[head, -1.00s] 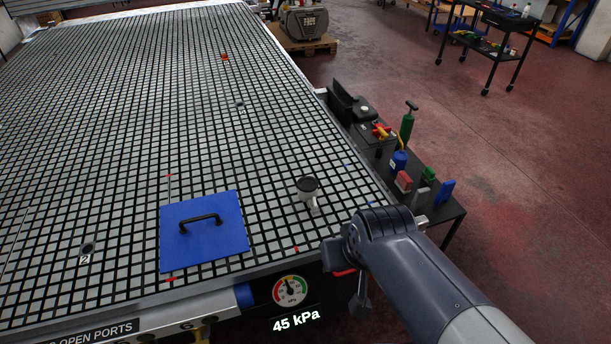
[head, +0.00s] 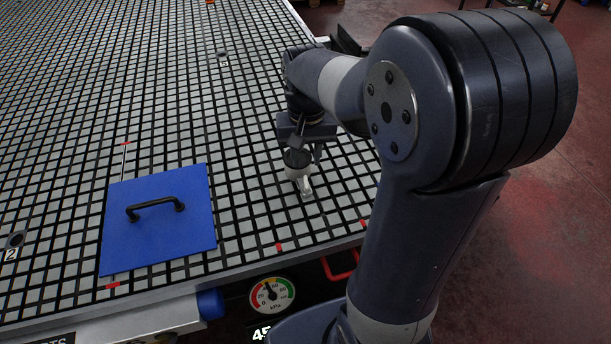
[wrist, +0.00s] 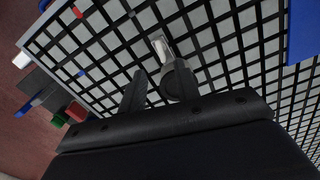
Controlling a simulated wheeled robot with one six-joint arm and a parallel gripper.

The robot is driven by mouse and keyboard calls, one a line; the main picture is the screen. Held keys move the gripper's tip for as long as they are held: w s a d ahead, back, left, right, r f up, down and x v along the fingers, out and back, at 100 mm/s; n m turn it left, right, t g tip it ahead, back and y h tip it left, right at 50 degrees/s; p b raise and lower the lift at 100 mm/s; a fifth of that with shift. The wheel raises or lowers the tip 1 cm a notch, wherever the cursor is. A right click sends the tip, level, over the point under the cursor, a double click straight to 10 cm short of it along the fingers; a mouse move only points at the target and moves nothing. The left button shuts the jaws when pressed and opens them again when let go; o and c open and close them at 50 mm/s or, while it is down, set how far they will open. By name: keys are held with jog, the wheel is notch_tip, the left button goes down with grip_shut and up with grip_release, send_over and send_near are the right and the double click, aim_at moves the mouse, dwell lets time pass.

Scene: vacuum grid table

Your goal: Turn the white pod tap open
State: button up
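The white pod (head: 298,172) stands upright on the grid table, with a dark round top. Its pale tap (head: 306,188) sticks out low on the near side, pointing toward the table's front edge. In the wrist view the tap (wrist: 162,47) shows just beyond the dark pod top. My gripper (head: 306,150) is over the pod, pointing down; in the head view its fingers partly overlap the pod. In the wrist view my gripper (wrist: 158,76) has its fingers apart, with nothing clearly held. Whether a finger touches the pod cannot be told.
A blue plate (head: 158,235) with a black handle lies left of the pod. A pressure gauge (head: 272,295) is on the table's front side. Grid table (head: 245,205) between plate and pod is clear.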

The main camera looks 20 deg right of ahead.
aim_at(306, 183)
notch_tip(306, 183, down, 8)
jog(key=shift+f, duration=0.15)
dwell(0.3)
grip_shut()
